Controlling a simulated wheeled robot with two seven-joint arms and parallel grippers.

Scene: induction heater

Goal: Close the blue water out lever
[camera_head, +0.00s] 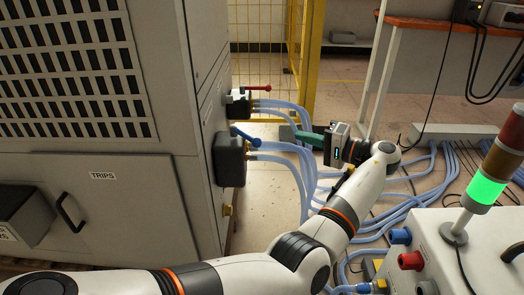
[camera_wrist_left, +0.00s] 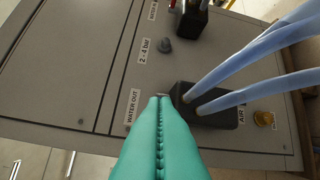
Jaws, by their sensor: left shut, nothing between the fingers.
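The blue water out lever (camera_head: 244,136) is on a black valve block (camera_head: 231,163) on the side of the grey cabinet. It points out from the cabinet and slants slightly down to the right. My left gripper (camera_head: 287,132) has green fingers, shut and empty, pointing at the cabinet just right of the lever; a small gap shows between them in the head view. In the left wrist view the shut fingers (camera_wrist_left: 160,101) cover the area beside the "WATER OUT" label (camera_wrist_left: 132,106) and the black block (camera_wrist_left: 212,112). The lever is hidden there. My right gripper is out of view.
A red lever (camera_head: 257,88) sits on another black block (camera_head: 238,105) farther back. Light blue hoses (camera_head: 289,151) run from both blocks to the floor, below and behind my left gripper. A grey box with a signal light (camera_head: 485,190) stands at the right. A yellow fence (camera_head: 304,55) is behind.

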